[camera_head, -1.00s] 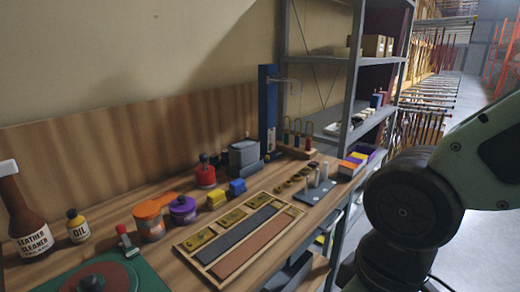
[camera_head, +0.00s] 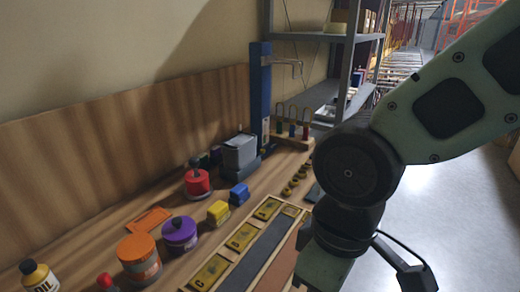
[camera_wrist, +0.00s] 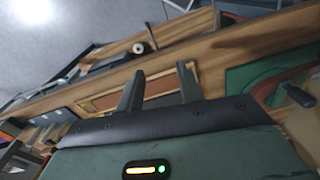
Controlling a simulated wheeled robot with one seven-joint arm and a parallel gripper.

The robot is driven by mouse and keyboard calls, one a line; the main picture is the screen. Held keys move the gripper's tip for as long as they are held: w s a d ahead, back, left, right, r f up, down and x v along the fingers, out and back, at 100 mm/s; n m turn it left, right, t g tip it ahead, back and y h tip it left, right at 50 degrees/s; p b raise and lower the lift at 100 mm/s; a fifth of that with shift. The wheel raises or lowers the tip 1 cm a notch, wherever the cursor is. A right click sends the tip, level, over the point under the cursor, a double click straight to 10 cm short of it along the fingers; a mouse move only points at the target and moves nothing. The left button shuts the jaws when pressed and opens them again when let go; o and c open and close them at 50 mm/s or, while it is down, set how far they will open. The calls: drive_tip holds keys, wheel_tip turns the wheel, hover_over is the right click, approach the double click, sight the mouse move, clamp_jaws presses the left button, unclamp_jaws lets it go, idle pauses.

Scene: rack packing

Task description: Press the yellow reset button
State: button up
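No button that I can clearly tell as the yellow reset button shows. A small yellow block (camera_head: 218,212) sits on the wooden bench beside a blue block (camera_head: 238,194) in the head view; I cannot tell whether it is a button. My gripper (camera_wrist: 160,70) shows in the wrist view with its two fingers apart and nothing between them. It is tilted above the bench's edge, clear of the things on it. In the head view my arm covers the right part of the bench.
Near the yellow block stand a purple tub (camera_head: 180,234), an orange tub (camera_head: 139,258) and a red pot (camera_head: 197,184). A wooden tray (camera_head: 185,288) lies in front. A blue post (camera_head: 260,95) and grey shelving (camera_head: 348,60) stand behind. Open floor (camera_head: 440,215) lies to the right.

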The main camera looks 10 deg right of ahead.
idle(0.3)
clamp_jaws()
idle(1.6)
